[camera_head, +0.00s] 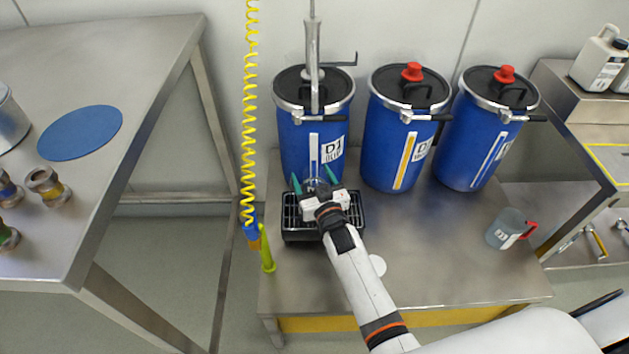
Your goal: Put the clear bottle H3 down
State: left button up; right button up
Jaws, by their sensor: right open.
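My right gripper (314,181) reaches over the black grated tray (287,235) in front of the left blue drum. Its green-tipped fingers are apart. A small part of something clear, likely the clear bottle H3 (315,184), shows between the fingers, at the back of the tray. The gripper body hides most of it, so its label, its base and any contact with the fingers cannot be made out. My left gripper is not in view.
Blue drums (406,135) stand along the back of the steel table (440,270). A clear jug with a red handle (506,230) stands at right. A yellow coiled hose (250,120) hangs left of the tray. The table's front middle is mostly clear.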

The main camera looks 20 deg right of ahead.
jog(key=shift+r, duration=0.2)
pick_arm(q)
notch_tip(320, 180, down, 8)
jog(key=p, duration=0.2)
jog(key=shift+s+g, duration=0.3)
pick_arm(e)
jog(key=s, duration=1.2)
jog(key=shift+d, duration=0.2)
jog(key=shift+f, duration=0.1)
